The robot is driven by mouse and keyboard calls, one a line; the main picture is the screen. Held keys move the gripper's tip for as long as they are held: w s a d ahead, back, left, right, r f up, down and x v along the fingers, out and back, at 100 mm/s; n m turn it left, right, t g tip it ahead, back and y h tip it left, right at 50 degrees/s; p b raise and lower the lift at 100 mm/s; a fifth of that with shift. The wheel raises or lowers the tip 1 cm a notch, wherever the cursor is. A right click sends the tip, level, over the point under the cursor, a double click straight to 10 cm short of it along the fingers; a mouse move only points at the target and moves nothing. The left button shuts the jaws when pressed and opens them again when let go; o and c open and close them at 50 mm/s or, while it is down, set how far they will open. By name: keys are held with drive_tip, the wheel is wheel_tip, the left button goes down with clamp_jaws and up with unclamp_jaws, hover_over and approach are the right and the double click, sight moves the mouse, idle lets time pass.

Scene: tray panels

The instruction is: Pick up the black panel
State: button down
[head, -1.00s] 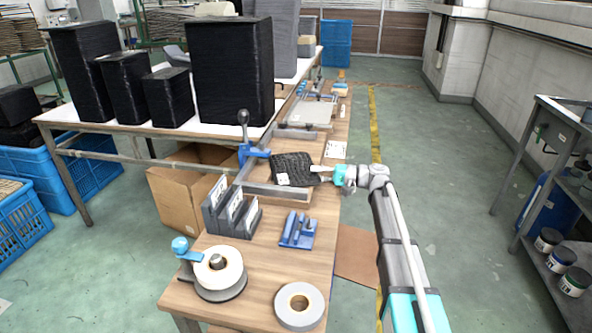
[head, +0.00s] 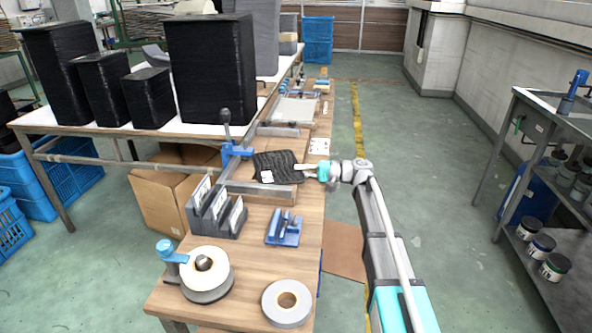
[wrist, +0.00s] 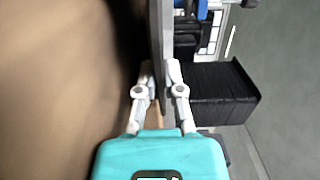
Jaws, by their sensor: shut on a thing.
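The black panel (head: 277,165) is a dark, ribbed piece with a small white label near its lower left corner. In the head view it is over the workbench, beside the blue clamp. My gripper (head: 303,167) comes from the right and is shut on the panel's right edge. In the wrist view the fingers of my gripper (wrist: 163,78) close on a thin upright edge (wrist: 160,42), which looks like the panel seen edge-on. I cannot tell whether the panel is clear of the fixture beneath it.
The blue clamp (head: 236,152) stands just left of the panel. A grey slotted holder (head: 216,212), a blue fixture (head: 284,230) and tape rolls (head: 287,303) are on the near bench. Tall black stacks (head: 210,70) stand on the white table. The floor (head: 430,190) to the right is clear.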

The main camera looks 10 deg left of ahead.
drive_tip(key=shift+r, duration=0.15)
wheel_tip(320, 180, up, 3)
drive_tip(key=p, duration=0.3)
drive_tip(key=shift+r, duration=0.15)
drive_tip(key=shift+d+p, duration=0.3)
drive_tip(key=d, duration=1.7)
drive_tip(key=shift+w+d, duration=0.25)
drive_tip(key=shift+w, duration=0.1)
drive_tip(key=shift+s, duration=0.2)
